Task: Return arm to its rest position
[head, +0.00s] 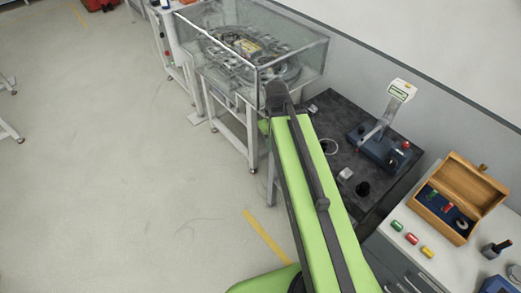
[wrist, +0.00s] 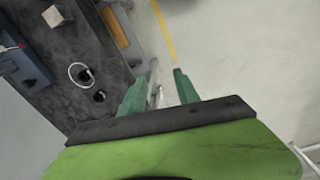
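My green arm (head: 315,190) reaches out from the bottom of the head view toward the dark bench (head: 335,112). Its far end is beside the bench's left end, near the glass-walled case, and my fingers are hidden there. In the wrist view my gripper (wrist: 158,76) shows two green fingers spread apart. I see nothing held between them. The bare floor with a yellow line lies beyond the fingertips. The dark bench also shows at the left of the wrist view (wrist: 65,98).
A glass-walled case (head: 300,55) on a metal frame stands past the arm's end. A blue device (head: 375,150) stands on the bench. A wooden box (head: 460,195) and several coloured pieces lie on the light counter (head: 395,255) at right. The floor (head: 130,170) at left is clear.

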